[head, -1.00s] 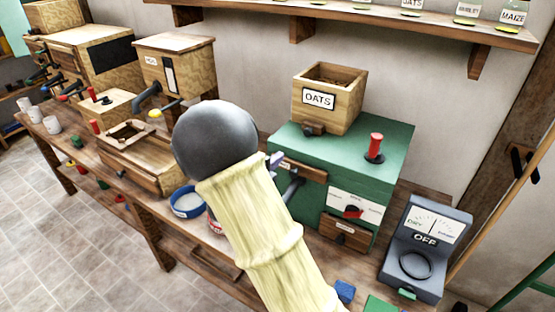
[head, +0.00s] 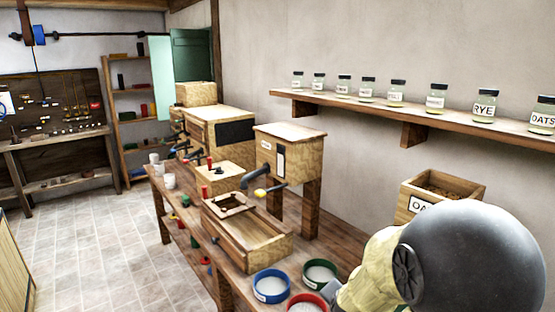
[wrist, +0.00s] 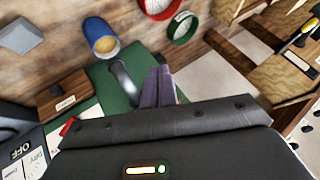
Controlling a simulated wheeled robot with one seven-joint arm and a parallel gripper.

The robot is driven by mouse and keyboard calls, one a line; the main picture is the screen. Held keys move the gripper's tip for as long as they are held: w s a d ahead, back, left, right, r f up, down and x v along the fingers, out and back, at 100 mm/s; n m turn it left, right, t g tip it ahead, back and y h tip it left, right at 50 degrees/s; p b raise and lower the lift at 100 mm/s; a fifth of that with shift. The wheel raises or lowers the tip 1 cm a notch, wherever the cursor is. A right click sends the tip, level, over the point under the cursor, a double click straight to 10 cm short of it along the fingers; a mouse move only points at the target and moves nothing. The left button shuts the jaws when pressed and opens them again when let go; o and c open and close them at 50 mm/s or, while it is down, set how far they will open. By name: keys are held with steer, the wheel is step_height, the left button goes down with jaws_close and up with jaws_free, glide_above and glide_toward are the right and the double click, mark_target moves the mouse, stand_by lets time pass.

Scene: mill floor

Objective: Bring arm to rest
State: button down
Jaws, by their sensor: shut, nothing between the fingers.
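My gripper (wrist: 158,87) shows in the wrist view as two purple-grey fingers side by side, shut with nothing between them. They hang in front of the green machine (wrist: 110,78) and the bench; I cannot tell if they touch anything. In the head view my arm fills the lower right corner, with its dark round joint near the camera, and my gripper is hidden.
A blue sieve (head: 270,287), green sieve (head: 320,273) and red sieve (head: 307,304) lie on the bench, close to my arm. The oats box (head: 412,203) is partly behind my arm. A jar shelf (head: 350,108) runs above. The floor (head: 100,240) at left is clear.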

steer(key=s+f+n+g+y, duration=0.1)
steer(key=s+n+g, duration=0.4)
steer(key=s+n, duration=0.5)
steer(key=s, duration=0.5)
steer(key=shift+s+d+g, duration=0.15)
steer(key=shift+g, duration=0.25)
steer(key=shift+f, duration=0.1)
